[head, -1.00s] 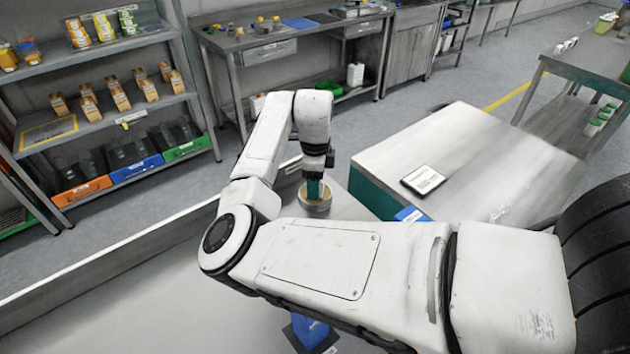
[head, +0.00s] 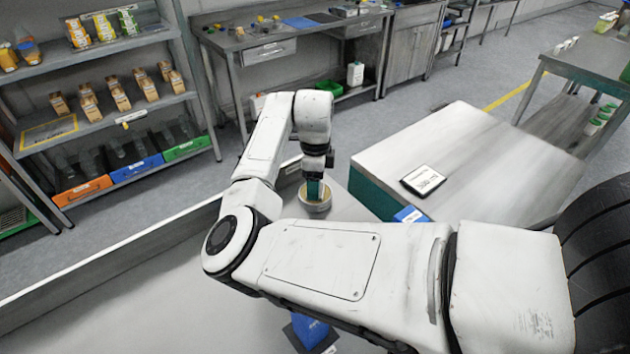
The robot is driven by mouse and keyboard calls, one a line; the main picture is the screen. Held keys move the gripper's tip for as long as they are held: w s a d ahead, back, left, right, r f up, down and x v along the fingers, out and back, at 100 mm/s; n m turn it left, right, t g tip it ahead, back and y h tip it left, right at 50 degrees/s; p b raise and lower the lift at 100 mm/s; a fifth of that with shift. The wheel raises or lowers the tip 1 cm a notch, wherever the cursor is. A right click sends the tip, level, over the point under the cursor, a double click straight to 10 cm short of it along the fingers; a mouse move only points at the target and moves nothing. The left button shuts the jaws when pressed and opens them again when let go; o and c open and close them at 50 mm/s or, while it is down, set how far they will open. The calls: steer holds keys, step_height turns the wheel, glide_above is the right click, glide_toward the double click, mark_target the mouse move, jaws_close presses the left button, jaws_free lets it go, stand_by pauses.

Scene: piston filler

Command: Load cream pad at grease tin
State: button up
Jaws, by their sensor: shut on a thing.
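The grease tin (head: 315,204) is a round, pale metal tin on the grey surface below the end of my arm. My gripper (head: 314,186) points down over the tin. It is shut on a small green-teal thing (head: 313,189), which looks like the cream pad. The lower end of this thing is at or inside the tin's opening. I cannot tell whether it touches the grease. My gripper's fingers are small and mostly hidden here.
A pale-topped bench (head: 480,160) with a black-framed card (head: 423,180) stands to the right. A blue item (head: 410,215) lies by its near edge. Another blue item (head: 312,330) shows below my arm. Shelves with cartons (head: 120,98) and a steel workbench (head: 285,35) stand behind.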

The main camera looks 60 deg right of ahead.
steer(key=shift+r+p, duration=2.9)
steer(key=shift+r, duration=0.55)
